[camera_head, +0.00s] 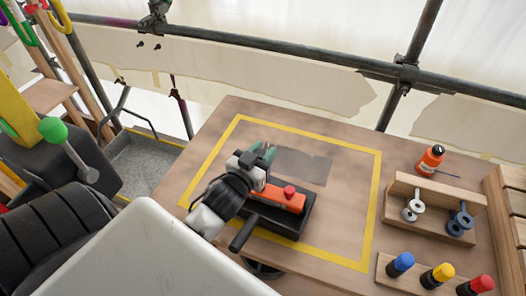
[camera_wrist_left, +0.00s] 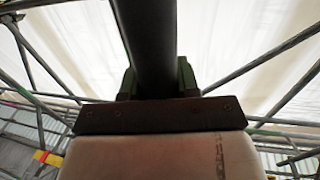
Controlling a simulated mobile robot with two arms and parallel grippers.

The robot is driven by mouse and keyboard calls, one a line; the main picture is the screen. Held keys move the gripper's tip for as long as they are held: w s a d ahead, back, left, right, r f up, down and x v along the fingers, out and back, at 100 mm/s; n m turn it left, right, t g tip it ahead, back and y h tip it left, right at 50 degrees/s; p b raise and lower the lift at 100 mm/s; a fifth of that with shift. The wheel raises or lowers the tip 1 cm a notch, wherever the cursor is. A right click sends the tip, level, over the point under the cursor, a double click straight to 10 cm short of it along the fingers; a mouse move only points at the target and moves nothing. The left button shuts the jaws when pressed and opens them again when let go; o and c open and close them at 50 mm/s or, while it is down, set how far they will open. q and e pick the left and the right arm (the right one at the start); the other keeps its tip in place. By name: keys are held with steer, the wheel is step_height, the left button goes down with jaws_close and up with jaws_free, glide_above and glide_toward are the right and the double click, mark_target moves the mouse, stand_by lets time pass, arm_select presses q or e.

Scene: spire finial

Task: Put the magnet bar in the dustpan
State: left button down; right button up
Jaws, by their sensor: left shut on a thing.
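The magnet bar (camera_head: 290,200) appears to be the orange bar with a red knob. It shows over the black dustpan (camera_head: 298,229) on the table; I cannot tell whether it touches the pan's floor. The pan's dark handle (camera_head: 243,234) points to the lower left. My left gripper (camera_head: 264,156), with green fingers, is at the bar's left end and hides it. In the left wrist view a dark bar-shaped part (camera_wrist_left: 148,45) is between the closed fingers (camera_wrist_left: 158,82); its join to the orange bar is hidden. My right gripper is not in view.
Yellow tape (camera_head: 376,200) frames the work area on the wooden table, with a dark grey patch (camera_head: 302,166) inside. At right are an orange bottle (camera_head: 431,160), a wooden rack (camera_head: 440,216) with bolts, and a block with blue, yellow and red knobs (camera_head: 432,277). Scaffold rails run behind.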

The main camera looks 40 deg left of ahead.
arm_select(q)
steer(key=shift+f, duration=0.1)
steer(key=c, duration=1.1)
jaws_free()
steer(key=o, duration=0.3)
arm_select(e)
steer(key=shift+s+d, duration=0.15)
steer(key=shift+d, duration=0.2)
arm_select(q)
steer(key=shift+r, duration=0.2)
steer(key=shift+s+f, duration=0.2)
steer(key=shift+s, duration=0.2)
steer(key=s+b, duration=0.2)
steer(key=s, duration=0.9)
steer(key=shift+s+d+r, duration=0.15)
steer(key=shift+d, duration=0.1)
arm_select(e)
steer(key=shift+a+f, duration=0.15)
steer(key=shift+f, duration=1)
